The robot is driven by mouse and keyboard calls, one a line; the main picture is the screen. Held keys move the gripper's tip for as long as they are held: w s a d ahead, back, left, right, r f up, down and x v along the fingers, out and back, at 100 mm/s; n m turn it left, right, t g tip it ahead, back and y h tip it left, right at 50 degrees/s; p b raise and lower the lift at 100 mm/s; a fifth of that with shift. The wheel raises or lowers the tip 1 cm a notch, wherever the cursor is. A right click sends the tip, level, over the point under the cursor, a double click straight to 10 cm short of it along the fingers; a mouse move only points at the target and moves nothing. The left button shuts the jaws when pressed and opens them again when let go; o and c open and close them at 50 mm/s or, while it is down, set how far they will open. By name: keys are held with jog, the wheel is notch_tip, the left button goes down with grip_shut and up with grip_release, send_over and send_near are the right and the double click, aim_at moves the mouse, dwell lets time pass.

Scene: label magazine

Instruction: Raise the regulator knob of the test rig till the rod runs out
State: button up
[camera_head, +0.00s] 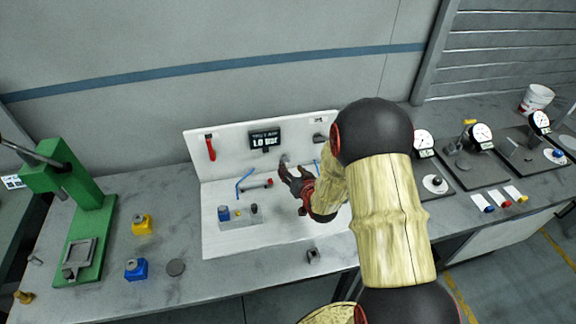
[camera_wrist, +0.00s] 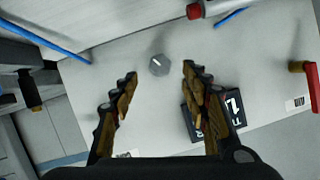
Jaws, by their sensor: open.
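The test rig is a white back panel (camera_head: 230,165) over a white base plate. A dark display (camera_head: 265,139) on the panel reads about 1.0 bar; it shows upside down in the wrist view (camera_wrist: 212,118). The grey faceted regulator knob (camera_wrist: 159,65) with a white mark is on the panel; it also shows partly in the head view (camera_head: 284,159). My gripper (camera_head: 291,178) is open and empty in front of the panel. In the wrist view the knob appears between my fingertips (camera_wrist: 158,73), apart from both. A red-ended part (camera_wrist: 194,11) lies near the top edge; I cannot identify the rod surely.
A red lever (camera_head: 210,148) hangs on the panel's left, with a blue tube (camera_head: 244,180) below. A grey block (camera_head: 240,217) with small coloured parts stands on the base plate. A green press (camera_head: 88,215) is left; dial gauges (camera_head: 481,136) are right.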

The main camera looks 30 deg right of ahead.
jog(key=shift+v, duration=2.7)
